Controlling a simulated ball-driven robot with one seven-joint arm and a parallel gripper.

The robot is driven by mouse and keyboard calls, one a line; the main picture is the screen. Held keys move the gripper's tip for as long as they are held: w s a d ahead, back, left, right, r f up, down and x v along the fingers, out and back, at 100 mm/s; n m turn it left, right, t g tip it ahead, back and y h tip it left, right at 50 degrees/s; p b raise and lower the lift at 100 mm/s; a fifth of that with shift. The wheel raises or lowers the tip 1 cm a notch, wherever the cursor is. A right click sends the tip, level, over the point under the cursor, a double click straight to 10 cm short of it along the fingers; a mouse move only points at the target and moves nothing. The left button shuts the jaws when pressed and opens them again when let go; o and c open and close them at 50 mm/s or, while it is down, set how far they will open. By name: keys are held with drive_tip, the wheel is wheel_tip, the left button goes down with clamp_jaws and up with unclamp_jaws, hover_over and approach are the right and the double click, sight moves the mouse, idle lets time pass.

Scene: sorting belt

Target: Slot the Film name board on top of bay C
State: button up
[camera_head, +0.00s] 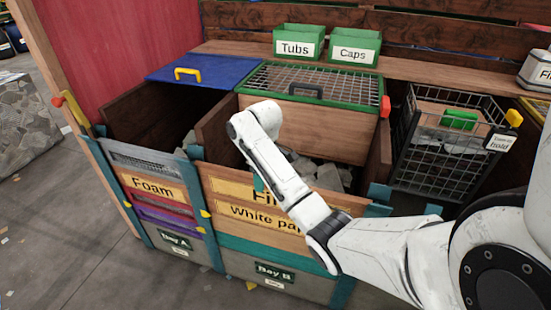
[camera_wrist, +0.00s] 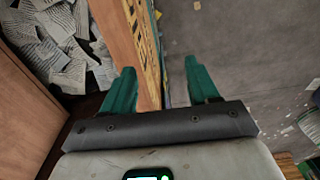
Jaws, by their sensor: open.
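The Film name board (camera_head: 222,186) is a wooden board with a yellow label, on top of the front of bay B (camera_head: 250,262), above the White paper board (camera_head: 240,210). My arm covers part of its lettering. In the wrist view the board (camera_wrist: 125,45) runs between the two teal fingers of my gripper (camera_wrist: 160,72), nearer the left finger. My gripper is open and astride the board's top edge. In the head view it is mostly hidden behind my arm; a teal finger (camera_head: 258,183) shows at the label. I cannot make out bay C.
Bay A (camera_head: 172,240) with a Foam board stands left. Paper scraps (camera_wrist: 55,45) lie inside bay B. A green-framed mesh lid (camera_head: 310,82), a blue lid (camera_head: 205,68) and green Tubs and Caps bins are behind. A black wire basket (camera_head: 440,165) stands right.

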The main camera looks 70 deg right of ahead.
drive_tip(key=d, duration=0.1)
drive_tip(key=s+d+r, duration=0.1)
drive_tip(key=d, duration=0.1)
drive_tip(key=d+r, duration=0.1)
drive_tip(key=shift+s+d+r, duration=0.25)
drive_tip(key=shift+s, duration=0.15)
drive_tip(key=shift+s+d, duration=0.15)
drive_tip(key=shift+d, duration=0.2)
wheel_tip(320, 180, down, 10)
drive_tip(key=b, duration=0.1)
drive_tip(key=shift+f, duration=0.25)
clamp_jaws()
idle(0.6)
